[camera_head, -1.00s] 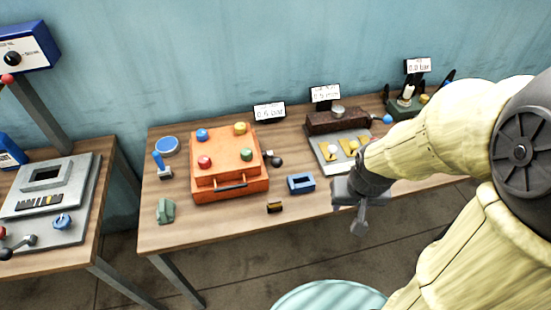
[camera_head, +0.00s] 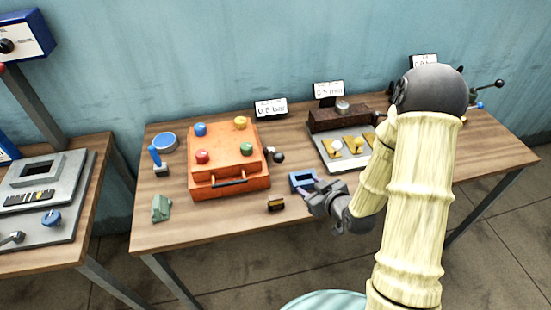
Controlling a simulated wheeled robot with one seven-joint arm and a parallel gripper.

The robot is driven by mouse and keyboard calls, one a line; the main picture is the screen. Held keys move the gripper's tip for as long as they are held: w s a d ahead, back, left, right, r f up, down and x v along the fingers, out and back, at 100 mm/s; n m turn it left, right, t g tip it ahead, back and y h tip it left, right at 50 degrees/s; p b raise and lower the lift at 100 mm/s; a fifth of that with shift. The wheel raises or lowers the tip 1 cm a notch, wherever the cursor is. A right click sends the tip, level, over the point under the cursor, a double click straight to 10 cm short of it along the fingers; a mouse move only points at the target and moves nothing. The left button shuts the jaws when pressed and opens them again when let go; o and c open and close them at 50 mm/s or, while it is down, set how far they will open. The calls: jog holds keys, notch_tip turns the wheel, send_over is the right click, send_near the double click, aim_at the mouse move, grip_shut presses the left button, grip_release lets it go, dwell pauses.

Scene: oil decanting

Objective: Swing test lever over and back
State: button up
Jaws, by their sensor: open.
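No part is labelled as the test lever, so I cannot tell which one it is. A black ball-ended lever (camera_head: 276,157) sticks out from the right side of the orange box (camera_head: 230,190). Another black-knobbed lever (camera_head: 490,87) stands at the table's far right end, partly behind my arm.
The orange box carries several coloured knobs. A grey plate with yellow parts (camera_head: 338,161) stands behind my gripper. A blue-handled tool (camera_head: 156,158), a green block (camera_head: 160,208) and a small black-and-yellow block (camera_head: 275,203) lie around the box. Bare table (camera_head: 205,225) shows at front left.

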jog(key=t+y, duration=0.1)
jog(key=a+t+y+b, duration=0.1)
jog(key=t, duration=0.1)
jog(key=s+f+m+t+y+b, duration=0.1)
jog(key=shift+a+t+y, duration=0.3)
jog(key=shift+a, duration=0.1)
jog(key=b+x, duration=0.2)
jog(key=b, duration=0.1)
jog(key=b+x, duration=0.2)
jog(key=b, duration=0.1)
jog(key=shift+w+f, duration=0.25)
jog(key=shift+w, duration=0.1)
jog(key=shift+w+b, duration=0.1)
jog(key=shift+b, duration=0.3)
jog(key=b, duration=0.3)
jog(key=shift+w+a, duration=0.2)
jog(key=shift+w, duration=0.05)
